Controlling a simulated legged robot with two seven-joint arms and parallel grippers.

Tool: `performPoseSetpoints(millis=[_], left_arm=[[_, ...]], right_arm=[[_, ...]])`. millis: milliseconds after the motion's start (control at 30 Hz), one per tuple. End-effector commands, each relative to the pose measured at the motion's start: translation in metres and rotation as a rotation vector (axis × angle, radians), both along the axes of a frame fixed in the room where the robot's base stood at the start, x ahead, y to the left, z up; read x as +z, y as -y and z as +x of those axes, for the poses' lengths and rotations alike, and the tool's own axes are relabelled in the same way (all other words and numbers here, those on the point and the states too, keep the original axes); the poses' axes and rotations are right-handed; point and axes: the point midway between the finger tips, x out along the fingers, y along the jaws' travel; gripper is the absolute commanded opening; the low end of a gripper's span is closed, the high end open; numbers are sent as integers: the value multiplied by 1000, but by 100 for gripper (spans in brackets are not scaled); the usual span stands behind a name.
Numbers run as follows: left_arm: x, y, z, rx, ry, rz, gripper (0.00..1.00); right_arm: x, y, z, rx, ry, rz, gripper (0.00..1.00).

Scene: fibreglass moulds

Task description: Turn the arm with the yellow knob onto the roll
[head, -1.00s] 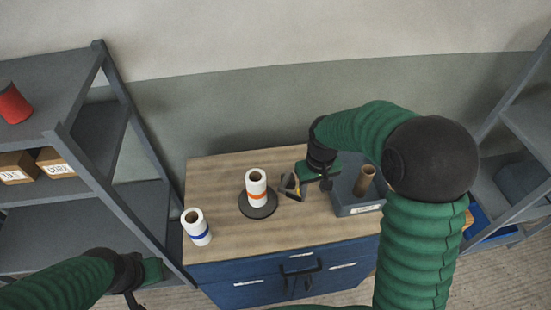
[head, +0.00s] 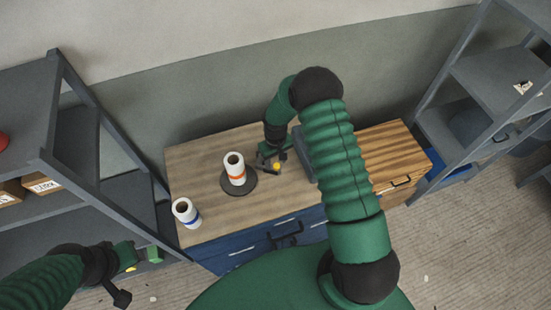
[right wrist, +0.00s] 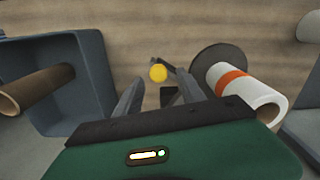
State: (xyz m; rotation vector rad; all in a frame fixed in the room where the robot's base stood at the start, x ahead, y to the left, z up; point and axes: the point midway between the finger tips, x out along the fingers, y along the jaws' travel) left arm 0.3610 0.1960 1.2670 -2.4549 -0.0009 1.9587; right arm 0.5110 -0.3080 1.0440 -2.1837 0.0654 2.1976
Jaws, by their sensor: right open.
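The roll with the orange band (head: 235,170) stands upright on a dark round base (head: 245,186) on the wooden bench top. It also shows in the right wrist view (right wrist: 238,86). The yellow knob (head: 277,166) is just right of the roll, and in the right wrist view the knob (right wrist: 158,73) sits on a dark arm (right wrist: 180,78) that runs toward the roll's base. My right gripper (head: 268,161) is open, with its fingers on either side of the knob in the right wrist view; I cannot tell whether they touch it. My left gripper (head: 140,258) is at lower left, away from the bench.
A roll with a blue band (head: 186,212) stands at the bench's left front corner. A grey bin (right wrist: 62,78) holding a brown tube (right wrist: 35,90) is on the other side of the knob. Grey shelves (head: 70,90) stand on the left, and more on the right.

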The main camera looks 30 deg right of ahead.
Motion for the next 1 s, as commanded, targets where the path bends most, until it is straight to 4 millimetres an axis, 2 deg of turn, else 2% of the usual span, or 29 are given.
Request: performPoseSetpoints(millis=[167,400,733,1000], left_arm=[[6,0,0,0,0,0,36],[5,0,0,0,0,0,36],[5,0,0,0,0,0,36],[5,0,0,0,0,0,36]], right_arm=[[-14,1,-1,-1,1,1,47],[-16,1,0,-1,-1,0,45],[-16,2,0,-1,0,0,2],[-14,2,0,-2,1,0,0]])
